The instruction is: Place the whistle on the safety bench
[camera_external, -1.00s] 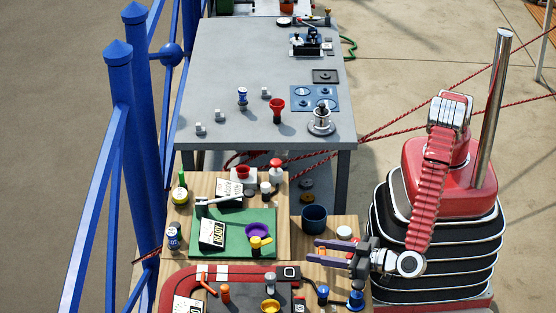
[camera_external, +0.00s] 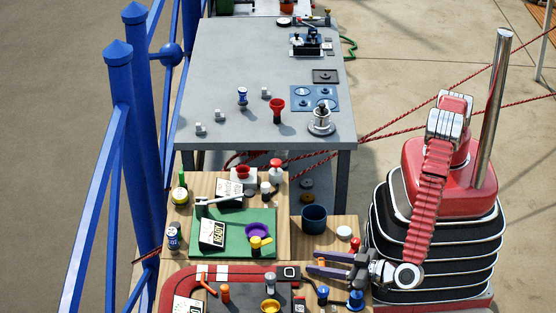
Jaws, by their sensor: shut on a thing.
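My gripper (camera_external: 312,261) reaches left from my arm, over the right part of the wooden bench (camera_external: 345,221). It is shut on a small orange thing (camera_external: 320,262), which shows between the fingers near their tips. This may be the whistle, but it is too small and covered to be sure. No other thing is clearly a whistle. Which surface is the safety bench cannot be told for certain; a grey bench (camera_external: 222,90) stands behind the wooden one.
A dark blue cup (camera_external: 314,219) stands behind my gripper. A red-topped piece (camera_external: 355,244) and blue knobs (camera_external: 355,300) stand close by. A green mat (camera_external: 235,250) holds a purple bowl (camera_external: 258,229).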

